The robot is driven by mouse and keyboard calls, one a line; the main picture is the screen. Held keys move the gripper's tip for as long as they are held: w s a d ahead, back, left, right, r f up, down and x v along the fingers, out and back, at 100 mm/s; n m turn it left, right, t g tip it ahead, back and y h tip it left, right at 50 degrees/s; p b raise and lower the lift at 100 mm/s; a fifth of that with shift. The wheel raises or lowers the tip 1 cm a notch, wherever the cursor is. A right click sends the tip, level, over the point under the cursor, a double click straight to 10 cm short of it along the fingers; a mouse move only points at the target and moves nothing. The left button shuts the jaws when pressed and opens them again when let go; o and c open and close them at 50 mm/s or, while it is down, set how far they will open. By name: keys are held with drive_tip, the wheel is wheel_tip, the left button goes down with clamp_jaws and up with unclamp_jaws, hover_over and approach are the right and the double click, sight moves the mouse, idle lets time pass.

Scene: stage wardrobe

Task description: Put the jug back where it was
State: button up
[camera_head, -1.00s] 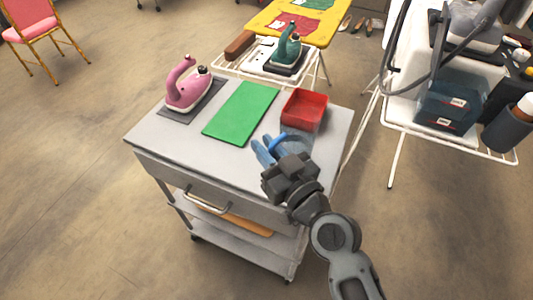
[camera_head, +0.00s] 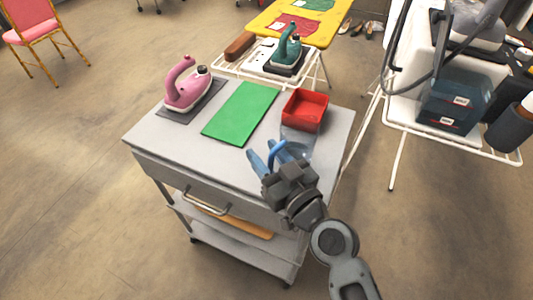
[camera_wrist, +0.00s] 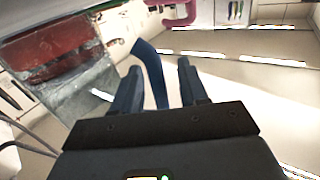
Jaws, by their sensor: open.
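The jug (camera_head: 300,143) is clear with a blue handle (camera_head: 275,151). It stands on the right part of the grey trolley top, in front of a red tray. In the wrist view the clear jug body (camera_wrist: 92,92) is at the left and its blue handle (camera_wrist: 152,72) lies between my fingers. My gripper (camera_head: 263,151) is open, with its two blue fingers apart on either side of the handle; it also shows in the wrist view (camera_wrist: 160,68). I cannot tell whether a finger touches the handle.
The trolley top (camera_head: 165,142) also holds a green mat (camera_head: 240,113), the red tray (camera_head: 305,105) and a pink iron (camera_head: 186,88) on a dark pad. Behind stands an ironing board (camera_head: 275,18) with a teal iron (camera_head: 288,47). The front left of the trolley top is clear.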

drive_tip(key=shift+r+p, duration=0.25)
drive_tip(key=shift+p, duration=0.05)
drive_tip(key=b+v, duration=0.1)
drive_tip(key=v, duration=0.2)
drive_tip(key=b+v, duration=0.1)
drive_tip(key=v, duration=0.3)
drive_tip(key=b+v, duration=0.1)
drive_tip(key=v, duration=0.2)
drive_tip(key=shift+s+d+f+b, duration=0.1)
drive_tip(key=shift+s+f+b, duration=0.05)
drive_tip(key=shift+f+b, duration=0.15)
drive_tip(key=shift+s+d+r, duration=0.2)
drive_tip(key=shift+s+d, duration=0.3)
drive_tip(key=shift+s, duration=0.15)
drive_tip(key=s+d+f+m+h, duration=0.25)
drive_tip(key=s+d+h, duration=0.25)
drive_tip(key=s+d, duration=0.4)
drive_tip(key=s+d+f+m+h, duration=0.1)
drive_tip(key=s+d+m+h, duration=0.25)
drive_tip(key=s+d, duration=0.55)
drive_tip(key=s+r+h, duration=0.2)
drive_tip(key=s+r, duration=0.2)
drive_tip(key=s, duration=0.5)
drive_tip(key=shift+s+a+r+m, duration=0.3)
drive_tip(key=shift+s+a+m, duration=0.1)
drive_tip(key=shift+a, duration=0.1)
